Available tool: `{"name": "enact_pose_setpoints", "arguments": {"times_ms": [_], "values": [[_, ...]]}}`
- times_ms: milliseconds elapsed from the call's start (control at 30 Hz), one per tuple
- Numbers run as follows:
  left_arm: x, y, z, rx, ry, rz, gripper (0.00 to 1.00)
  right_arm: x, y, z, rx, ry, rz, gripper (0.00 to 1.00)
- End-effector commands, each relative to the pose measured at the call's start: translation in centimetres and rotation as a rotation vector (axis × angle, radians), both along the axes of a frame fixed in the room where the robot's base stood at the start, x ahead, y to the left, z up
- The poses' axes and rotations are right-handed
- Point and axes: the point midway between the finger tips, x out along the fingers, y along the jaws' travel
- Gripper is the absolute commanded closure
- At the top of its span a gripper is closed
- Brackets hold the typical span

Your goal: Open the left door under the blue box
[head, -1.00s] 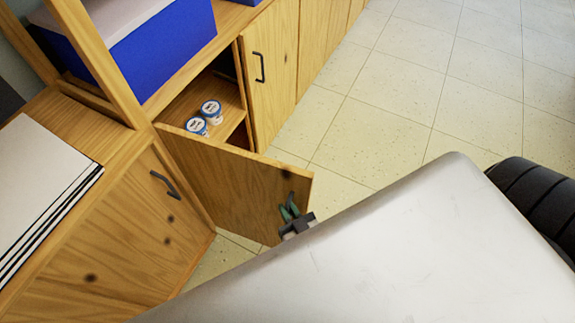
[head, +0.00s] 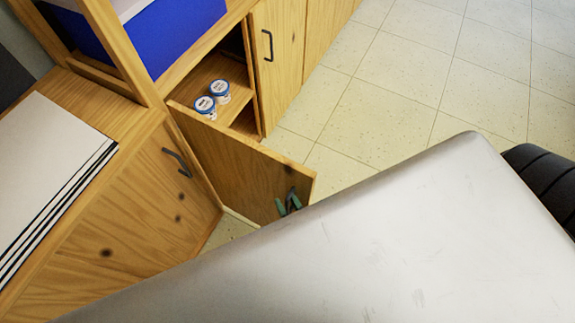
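The blue box (head: 185,38) sits on the shelf unit at the upper left. Below it, the left wooden door (head: 225,160) stands wide open, swung out from its hinge side on the left. My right gripper (head: 288,205) is at the door's outer face near its free edge, close to the dark handle (head: 292,191). Its two green fingers show a gap between them and look open. Contact with the handle is too small to tell, and the rest of the gripper is hidden behind my pale body. My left gripper is not in view.
Two small blue-lidded tubs (head: 212,98) stand inside the open cabinet. The neighbouring door (head: 280,75) is closed. A cabinet (head: 135,220) with sheets (head: 45,165) on top stands at the left. Tiled floor (head: 390,95) is clear at the upper right.

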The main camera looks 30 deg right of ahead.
Motion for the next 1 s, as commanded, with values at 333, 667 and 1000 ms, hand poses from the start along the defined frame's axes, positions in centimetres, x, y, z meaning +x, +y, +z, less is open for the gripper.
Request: {"name": "enact_pose_setpoints", "arguments": {"times_ms": [333, 667, 1000], "values": [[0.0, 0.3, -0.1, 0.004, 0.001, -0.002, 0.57, -0.5, -0.1, -0.2, 0.003, 0.004, -0.001, 0.63], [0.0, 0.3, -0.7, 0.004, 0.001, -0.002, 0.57, -6.3, -0.2, -0.3, 0.003, 0.006, 0.0, 0.63], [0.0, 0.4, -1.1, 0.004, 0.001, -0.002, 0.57, -10.6, -0.3, -0.1, 0.002, 0.002, 0.0, 0.63]]}}
